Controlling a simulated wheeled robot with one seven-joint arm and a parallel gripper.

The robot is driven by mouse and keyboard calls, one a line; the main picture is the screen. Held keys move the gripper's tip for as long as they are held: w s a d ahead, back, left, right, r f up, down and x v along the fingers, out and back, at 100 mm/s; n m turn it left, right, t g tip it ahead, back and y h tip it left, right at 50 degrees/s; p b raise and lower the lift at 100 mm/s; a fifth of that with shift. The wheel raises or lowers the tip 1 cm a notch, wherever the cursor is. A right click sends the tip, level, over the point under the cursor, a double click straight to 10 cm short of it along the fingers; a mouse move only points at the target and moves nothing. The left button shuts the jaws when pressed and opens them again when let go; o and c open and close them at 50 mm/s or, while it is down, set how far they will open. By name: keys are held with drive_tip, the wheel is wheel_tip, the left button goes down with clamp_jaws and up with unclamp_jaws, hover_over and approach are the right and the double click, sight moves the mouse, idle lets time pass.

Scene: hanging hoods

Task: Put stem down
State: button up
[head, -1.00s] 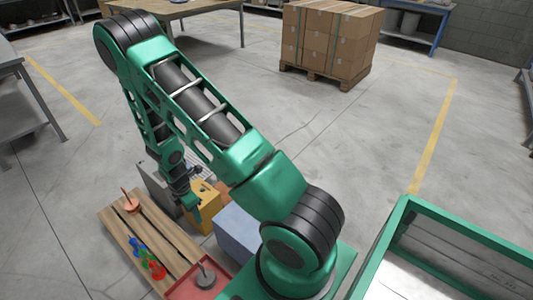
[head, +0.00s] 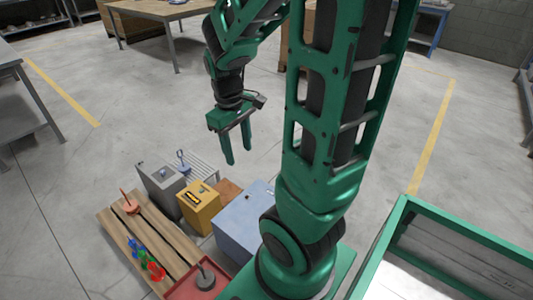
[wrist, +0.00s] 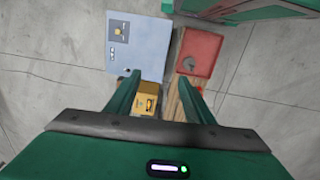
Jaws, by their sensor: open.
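My gripper (head: 238,156) is open and empty, raised above the floor behind the boxes, fingers pointing down. Several stemmed pieces stand below it. A blue-grey one (head: 183,162) is on a wire rack (head: 207,168) behind the grey box. An orange one (head: 130,206) is on the wooden slatted board (head: 165,225). A dark grey one (head: 205,277) stands in the red tray (head: 182,290). In the wrist view, the open fingers (wrist: 158,75) frame the scene, with the red tray (wrist: 205,42) beyond them. I cannot tell which piece is the task's stem.
A grey box (head: 160,188), a yellow box (head: 198,208) and a larger blue-grey box (head: 243,220) stand close together. A green-framed bin (head: 455,235) is at the right. Open floor lies behind.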

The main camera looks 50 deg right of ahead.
drive_tip(key=s+r+m, duration=0.3)
drive_tip(key=s, duration=0.3)
drive_tip(key=s+a+r+m+y, duration=0.1)
drive_tip(key=s+r+m, duration=0.1)
drive_tip(key=s, duration=0.4)
drive_tip(key=shift+s+a+r+m, duration=0.3)
drive_tip(key=shift+r+m, duration=0.1)
drive_tip(key=shift+m, duration=0.4)
